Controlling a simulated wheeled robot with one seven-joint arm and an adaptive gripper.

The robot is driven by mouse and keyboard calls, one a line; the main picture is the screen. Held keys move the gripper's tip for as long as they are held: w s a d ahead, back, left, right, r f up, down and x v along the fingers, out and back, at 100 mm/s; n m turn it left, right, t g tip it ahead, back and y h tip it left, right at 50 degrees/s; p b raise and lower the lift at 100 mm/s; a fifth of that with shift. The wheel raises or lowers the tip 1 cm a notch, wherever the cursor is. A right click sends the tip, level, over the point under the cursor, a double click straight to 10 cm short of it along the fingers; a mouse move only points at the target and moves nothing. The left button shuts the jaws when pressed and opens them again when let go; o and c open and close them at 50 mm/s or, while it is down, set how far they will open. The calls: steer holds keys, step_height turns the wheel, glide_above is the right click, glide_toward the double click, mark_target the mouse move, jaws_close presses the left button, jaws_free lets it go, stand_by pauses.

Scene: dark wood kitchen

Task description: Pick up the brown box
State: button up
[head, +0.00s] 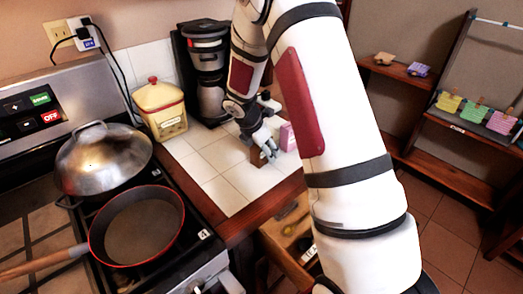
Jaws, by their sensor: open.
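A small brown box (256,157) stands on the white tiled counter (215,178), near its wooden front edge. My gripper (269,154) is pointed down right at the box, with its fingers overlapping it in the head view. The fingers are open, and part of the box is hidden behind them. I cannot tell whether a finger touches the box.
A pink item (288,137) stands close right of my gripper. A coffee maker (207,65) and a yellow canister (161,108) stand behind. A drawer (289,232) below the counter is open.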

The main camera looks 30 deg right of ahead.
steer(key=shift+f, duration=0.1)
steer(key=c, duration=1.3)
